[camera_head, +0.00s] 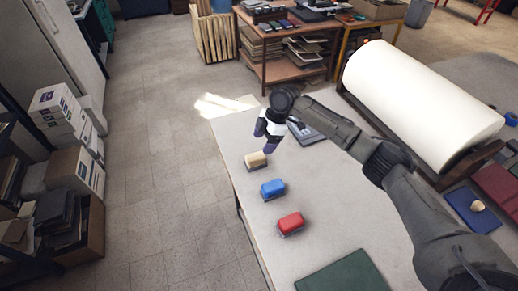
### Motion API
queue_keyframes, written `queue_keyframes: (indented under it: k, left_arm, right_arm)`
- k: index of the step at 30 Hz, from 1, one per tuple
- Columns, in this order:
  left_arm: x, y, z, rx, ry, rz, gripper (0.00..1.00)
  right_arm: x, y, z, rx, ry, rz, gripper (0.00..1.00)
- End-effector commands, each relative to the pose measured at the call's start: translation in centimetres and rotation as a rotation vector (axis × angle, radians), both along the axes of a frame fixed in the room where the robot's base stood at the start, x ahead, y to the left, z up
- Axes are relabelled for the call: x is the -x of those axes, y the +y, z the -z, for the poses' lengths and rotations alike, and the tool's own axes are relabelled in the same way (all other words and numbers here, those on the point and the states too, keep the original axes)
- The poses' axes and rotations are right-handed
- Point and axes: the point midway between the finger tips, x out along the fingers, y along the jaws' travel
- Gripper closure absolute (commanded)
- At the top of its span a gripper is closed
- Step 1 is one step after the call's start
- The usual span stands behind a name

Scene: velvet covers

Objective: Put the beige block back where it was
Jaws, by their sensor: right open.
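The beige block (256,158) sits on the pale table (330,190) near its left edge, at the far end of a row of blocks. A blue block (273,186) and a red block (290,221) follow it toward me. Each seems to have a darker base under it. My left gripper is out of view.
A dark flat item (307,133) lies behind the right gripper. A dark green flat piece (343,273) lies at the near edge. A big white roll (420,100) stands at the right, near a blue flat piece (470,212). The table's middle is clear.

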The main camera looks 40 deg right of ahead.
Motion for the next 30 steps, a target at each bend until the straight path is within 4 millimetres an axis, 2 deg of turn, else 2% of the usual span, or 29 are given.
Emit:
queue_keyframes:
  k: [3, 9, 30]
  left_arm:
    - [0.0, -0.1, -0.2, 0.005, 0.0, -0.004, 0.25]
    - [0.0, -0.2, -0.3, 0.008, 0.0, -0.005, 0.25]
    - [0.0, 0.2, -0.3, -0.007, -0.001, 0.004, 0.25]
  right_arm:
    - [0.1, -0.5, -1.4, -0.001, -0.001, 0.0, 0.27]
    - [0.3, -0.9, -2.4, -0.001, 0.0, 0.0, 0.27]
    - [0.3, -1.0, -2.5, 0.01, 0.002, 0.022, 0.27]
